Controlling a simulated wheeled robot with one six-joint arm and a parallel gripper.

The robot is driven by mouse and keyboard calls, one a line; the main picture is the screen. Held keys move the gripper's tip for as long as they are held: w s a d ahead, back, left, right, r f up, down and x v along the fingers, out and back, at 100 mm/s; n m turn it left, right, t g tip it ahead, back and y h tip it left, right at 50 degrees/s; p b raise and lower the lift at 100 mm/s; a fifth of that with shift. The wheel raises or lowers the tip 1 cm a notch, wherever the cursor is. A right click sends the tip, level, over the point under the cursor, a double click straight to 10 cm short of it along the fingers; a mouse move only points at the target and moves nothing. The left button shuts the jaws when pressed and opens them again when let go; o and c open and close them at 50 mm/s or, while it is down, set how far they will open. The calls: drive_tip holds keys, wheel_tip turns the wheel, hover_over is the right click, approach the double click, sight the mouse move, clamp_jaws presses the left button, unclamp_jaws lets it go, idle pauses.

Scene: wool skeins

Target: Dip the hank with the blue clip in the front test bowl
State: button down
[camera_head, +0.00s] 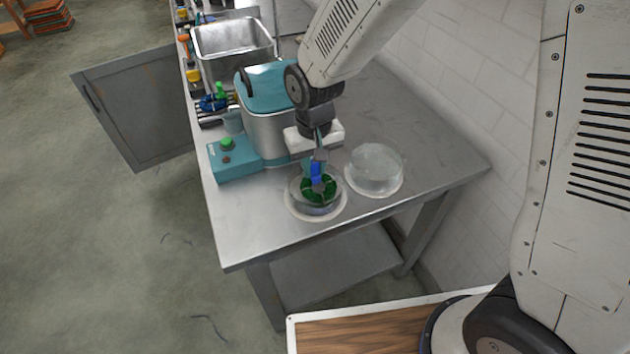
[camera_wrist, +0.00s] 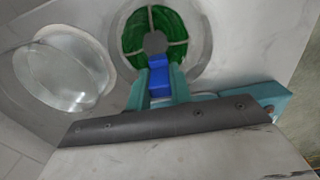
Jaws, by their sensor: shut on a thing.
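The green hank (camera_head: 318,187) has pale ties and a blue clip (camera_head: 316,171) at its top. My gripper (camera_head: 318,161) is shut on the blue clip, which also shows between the teal fingers in the wrist view (camera_wrist: 159,76). The hank hangs down within the outline of a clear bowl (camera_head: 317,209) on a white round mat, the left one of two. In the wrist view the green ring (camera_wrist: 133,32) lies inside the bowl's round rim. I cannot tell how deep it sits. The second clear bowl (camera_head: 376,168) stands to the right, without a hank.
A teal-lidded metal bath (camera_head: 270,130) with a teal box and green button (camera_head: 227,144) stands behind-left of the bowls. A blue hank (camera_head: 212,103) lies further back, near a steel sink (camera_head: 232,50). A tiled wall bounds the right. The front of the table is clear.

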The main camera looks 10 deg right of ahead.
drive_tip(key=shift+s+a+f, duration=0.15)
drive_tip(key=shift+a+f, duration=0.25)
drive_tip(key=shift+a, duration=0.2)
drive_tip(key=shift+d, duration=0.1)
drive_tip(key=shift+w+d+r, duration=0.2)
drive_tip(key=shift+d+r, duration=0.25)
drive_tip(key=shift+d, duration=0.15)
drive_tip(key=shift+a+f, duration=0.1)
drive_tip(key=shift+a, duration=0.05)
drive_tip(key=shift+s+a+f, duration=0.2)
drive_tip(key=shift+a+f, duration=0.15)
drive_tip(key=shift+a, duration=0.2)
drive_tip(key=shift+d+r, duration=0.1)
drive_tip(key=shift+w+d+r, duration=0.2)
drive_tip(key=shift+d+r, duration=0.15)
drive_tip(key=shift+d, duration=0.25)
drive_tip(key=shift+s+a+f, duration=0.2)
drive_tip(key=shift+a+f, duration=0.2)
drive_tip(key=shift+a, duration=0.3)
